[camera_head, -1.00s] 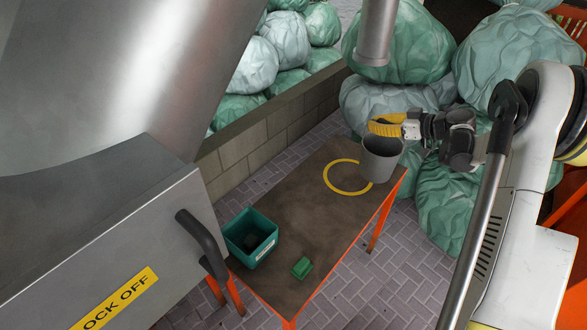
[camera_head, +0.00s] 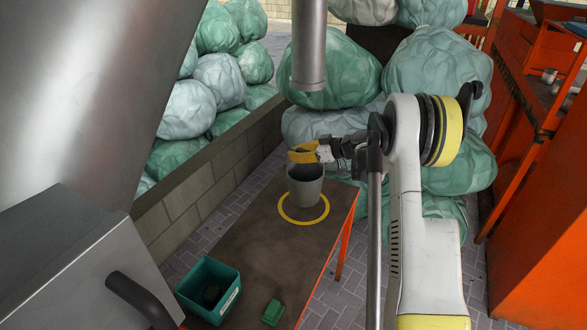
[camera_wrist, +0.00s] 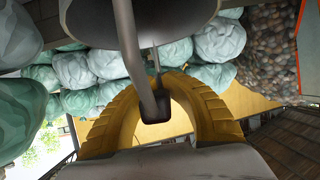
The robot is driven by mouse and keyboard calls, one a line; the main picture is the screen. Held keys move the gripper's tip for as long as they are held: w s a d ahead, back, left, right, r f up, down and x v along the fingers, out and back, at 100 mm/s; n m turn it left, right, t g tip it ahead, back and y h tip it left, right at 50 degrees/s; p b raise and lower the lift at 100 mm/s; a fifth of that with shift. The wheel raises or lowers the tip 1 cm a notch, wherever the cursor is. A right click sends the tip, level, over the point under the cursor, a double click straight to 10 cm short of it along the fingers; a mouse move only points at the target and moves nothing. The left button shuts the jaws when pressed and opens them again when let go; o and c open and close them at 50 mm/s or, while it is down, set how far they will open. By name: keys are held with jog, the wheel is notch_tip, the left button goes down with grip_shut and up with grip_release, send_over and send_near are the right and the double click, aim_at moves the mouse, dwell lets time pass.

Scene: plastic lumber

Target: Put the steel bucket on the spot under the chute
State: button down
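The grey steel bucket (camera_head: 305,188) is upright inside the yellow ring (camera_head: 304,222) painted on the brown table (camera_head: 262,245). I cannot tell whether its base touches the table or hangs just above it. The chute, a grey pipe (camera_head: 309,50), comes down from above and ends higher than the bucket. My gripper (camera_head: 301,154), with yellow fingers, is over the bucket's rim. In the wrist view the curved fingers close around the bucket's handle (camera_wrist: 154,104), and the bucket's grey body (camera_wrist: 165,18) fills the top.
A teal bin (camera_head: 208,287) and a small green block (camera_head: 272,312) are at the table's near end. A large grey machine (camera_head: 75,265) stands at left. A block wall (camera_head: 190,195) runs behind the table, with green bags (camera_head: 440,90) piled behind and right.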

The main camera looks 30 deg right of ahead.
aim_at(294, 164)
jog(key=shift+w+a+f+b, duration=0.1)
jog(key=shift+f+b, duration=0.85)
jog(key=shift+f, duration=1.05)
jog(key=shift+f, duration=0.15)
jog(key=c, duration=1.6)
grip_release()
jog(key=shift+o, duration=0.2)
